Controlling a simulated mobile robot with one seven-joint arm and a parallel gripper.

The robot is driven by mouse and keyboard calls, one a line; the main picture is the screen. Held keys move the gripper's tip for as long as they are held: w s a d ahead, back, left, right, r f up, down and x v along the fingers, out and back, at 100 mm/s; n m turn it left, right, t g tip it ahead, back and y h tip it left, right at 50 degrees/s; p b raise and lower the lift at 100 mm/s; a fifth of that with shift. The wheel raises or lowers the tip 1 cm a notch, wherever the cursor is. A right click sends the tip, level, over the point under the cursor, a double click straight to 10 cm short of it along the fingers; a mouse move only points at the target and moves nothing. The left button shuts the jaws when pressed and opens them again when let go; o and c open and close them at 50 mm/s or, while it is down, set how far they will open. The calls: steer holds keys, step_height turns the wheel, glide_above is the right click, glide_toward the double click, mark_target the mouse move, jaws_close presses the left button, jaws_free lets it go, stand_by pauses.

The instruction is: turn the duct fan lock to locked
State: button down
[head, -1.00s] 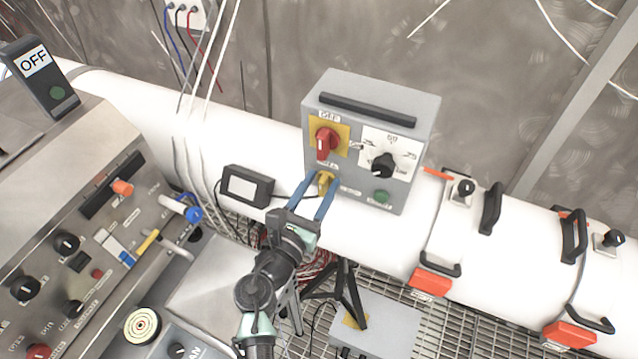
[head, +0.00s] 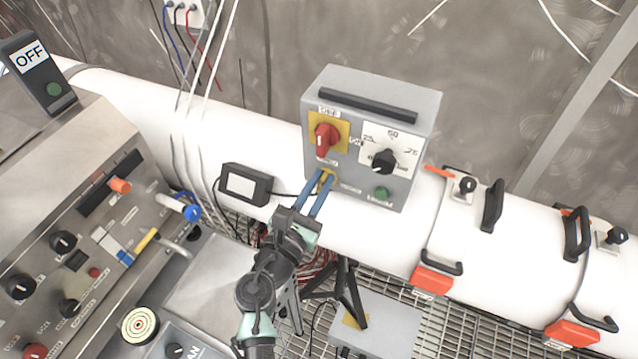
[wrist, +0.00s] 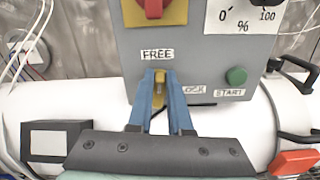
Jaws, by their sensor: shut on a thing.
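The grey duct fan box (head: 330,95) stands on the white duct. Its yellow lock knob (head: 327,178) is low on the front, below a red switch (head: 325,140) on a yellow plate. In the wrist view the lock knob (wrist: 159,88) stands upright, under the label FREE (wrist: 157,54); the label LOCK (wrist: 193,90) is to its right. My gripper (head: 321,181) reaches the box from below, its blue fingers shut on the knob from both sides. The fingers hide the knob's sides and part of the panel.
A black dial (head: 383,161) and a green START button (head: 381,194) are right of the knob. A black box (head: 246,184) sits on the duct at left. A control console (head: 75,240) fills the lower left. Clamps with red latches (head: 432,279) are at right.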

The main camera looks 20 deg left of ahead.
steer(key=shift+d+f+m+b, duration=0.35)
steer(key=shift+m+b, duration=1.75)
steer(key=shift+m, duration=0.6)
steer(key=shift+d+f+m+b, duration=0.2)
steer(key=shift+f+m+b, duration=0.15)
steer(key=shift+m+b, duration=2.05)
steer(key=shift+d+f+m+b, duration=0.35)
steer(key=shift+m+b, duration=1.45)
steer(key=shift+m, duration=1.2)
steer(key=c, duration=0.8)
jaws_free()
steer(key=shift+c, duration=0.2)
steer(key=shift+s, duration=0.1)
